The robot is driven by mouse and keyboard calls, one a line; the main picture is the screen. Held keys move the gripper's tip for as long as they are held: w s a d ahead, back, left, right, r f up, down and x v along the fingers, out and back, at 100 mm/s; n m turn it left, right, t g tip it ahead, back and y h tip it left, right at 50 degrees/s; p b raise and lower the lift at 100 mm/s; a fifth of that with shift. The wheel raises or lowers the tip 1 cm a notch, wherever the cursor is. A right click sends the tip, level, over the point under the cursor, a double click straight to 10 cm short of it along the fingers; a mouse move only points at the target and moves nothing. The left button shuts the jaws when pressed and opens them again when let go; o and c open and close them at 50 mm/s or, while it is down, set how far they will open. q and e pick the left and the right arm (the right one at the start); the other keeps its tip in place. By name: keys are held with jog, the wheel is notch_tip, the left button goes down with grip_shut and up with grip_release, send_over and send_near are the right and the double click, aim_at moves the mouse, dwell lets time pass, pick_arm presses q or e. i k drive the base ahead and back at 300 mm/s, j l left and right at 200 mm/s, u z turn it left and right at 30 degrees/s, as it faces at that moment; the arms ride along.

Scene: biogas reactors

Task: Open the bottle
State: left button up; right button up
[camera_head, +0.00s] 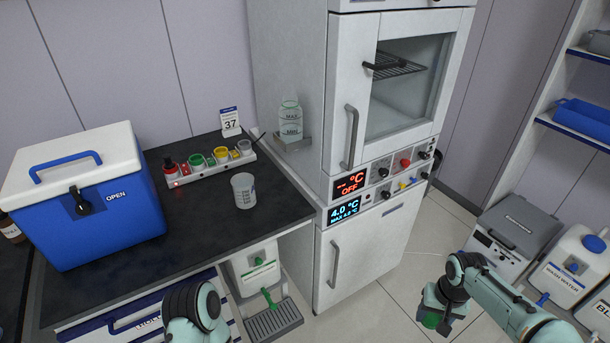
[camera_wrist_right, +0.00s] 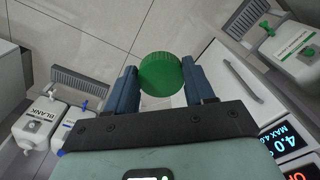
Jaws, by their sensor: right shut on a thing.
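My right gripper (camera_head: 432,318) hangs at the lower right in the head view, in front of the fridge unit and above the floor. It is shut on a round green cap (camera_wrist_right: 161,74), which sits between the two blue fingers in the right wrist view. The cap's green also shows below the gripper in the head view (camera_head: 431,321). I cannot tell whether a bottle is under the cap. A clear bottle (camera_head: 290,118) marked MAX and MIN stands upright by the fridge unit; no coloured cap shows on it. My left arm shows at the bottom, but its gripper is out of view.
The dark counter (camera_head: 190,235) carries a blue cool box (camera_head: 105,215), a rack of coloured pots (camera_head: 208,167) and a beaker (camera_head: 244,190). The fridge unit (camera_head: 365,260) stands centrally. Floor between is clear.

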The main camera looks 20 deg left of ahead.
aim_at(291, 112)
jog(key=u, duration=0.35)
jog(key=k+u, duration=0.15)
jog(key=u, duration=0.2)
jog(key=j+u, duration=0.1)
jog(key=u, duration=1.8)
jog(key=l+u, duration=0.1)
jog(key=u, duration=0.3)
jog(key=k+l+u, duration=0.1)
jog(key=u, duration=0.65)
jog(key=k+l, duration=0.6)
jog(key=l, duration=0.15)
